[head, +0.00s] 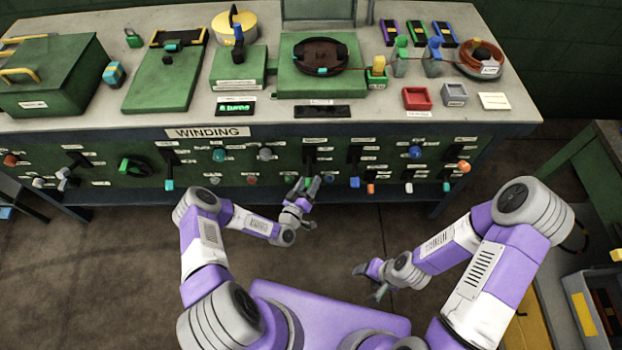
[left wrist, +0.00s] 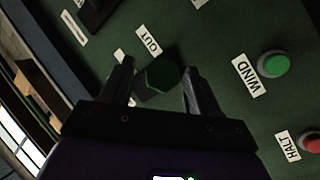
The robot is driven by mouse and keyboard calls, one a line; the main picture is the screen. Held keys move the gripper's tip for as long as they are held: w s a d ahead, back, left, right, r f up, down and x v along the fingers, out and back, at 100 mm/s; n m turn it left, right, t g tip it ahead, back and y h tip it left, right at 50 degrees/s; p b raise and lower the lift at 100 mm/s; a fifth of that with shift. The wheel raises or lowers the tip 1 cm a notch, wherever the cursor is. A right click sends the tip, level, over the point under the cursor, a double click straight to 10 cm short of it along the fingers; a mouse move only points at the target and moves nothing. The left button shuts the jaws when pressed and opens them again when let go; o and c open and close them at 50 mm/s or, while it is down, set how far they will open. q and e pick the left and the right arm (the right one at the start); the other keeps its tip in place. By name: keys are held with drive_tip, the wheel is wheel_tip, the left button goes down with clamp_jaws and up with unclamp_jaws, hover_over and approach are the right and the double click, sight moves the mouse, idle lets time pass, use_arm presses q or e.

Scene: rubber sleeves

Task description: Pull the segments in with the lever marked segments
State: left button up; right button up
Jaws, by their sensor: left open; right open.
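My left gripper (head: 306,186) is in front of the green control panel, at a lever with a black stem (head: 309,158). In the left wrist view, the lever's dark green knob (left wrist: 163,74) lies between the two open fingers (left wrist: 158,82), with a gap on the right side. A label "OUT" (left wrist: 149,39) is beside the knob. The label naming this lever is too small to read in the head view. My right gripper (head: 374,283) is open and empty, low over the floor, away from the panel.
A green WIND button (left wrist: 275,64) and a red HALT button (left wrist: 312,143) are right of the knob in the left wrist view. Other levers and knobs line the panel, including a teal knob (head: 219,155) and a blue knob (head: 415,152). The bench top (head: 180,118) is above.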

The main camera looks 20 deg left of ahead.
use_arm(q)
drive_tip(key=shift+w+d, duration=0.15)
drive_tip(key=shift+w, duration=0.55)
drive_tip(key=shift+w+d, duration=0.1)
drive_tip(key=shift+w, duration=0.6)
clamp_jaws()
